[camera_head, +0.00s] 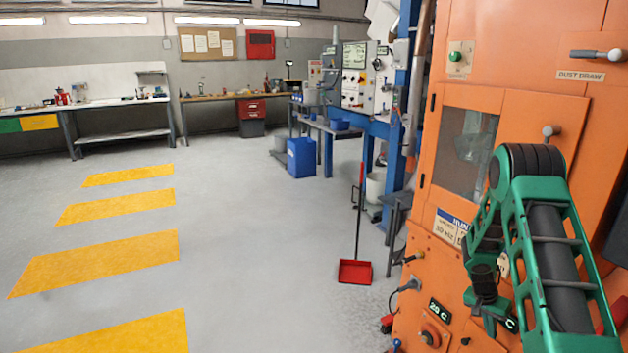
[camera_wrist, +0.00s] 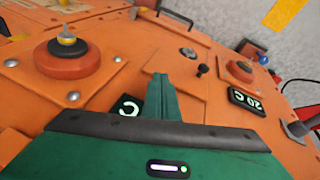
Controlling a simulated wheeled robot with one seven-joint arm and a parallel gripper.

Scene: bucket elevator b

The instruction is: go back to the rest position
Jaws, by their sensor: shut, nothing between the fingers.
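My gripper (camera_head: 491,326) is green and hangs at the lower right of the head view, in front of the orange machine (camera_head: 570,110). My green arm bends above it. In the wrist view my gripper (camera_wrist: 161,82) is shut, its fingers together and empty. The fingers point over the machine's orange panel and partly cover a black label with a white C (camera_wrist: 128,107). I cannot tell whether the fingertips touch the panel.
The panel carries a red knob with a yellow top (camera_wrist: 68,60), another red knob (camera_wrist: 240,70) and a "20 C" display (camera_wrist: 246,101). A red dustpan (camera_head: 355,271) stands left of the machine. The grey floor with yellow stripes (camera_head: 100,262) is open on the left.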

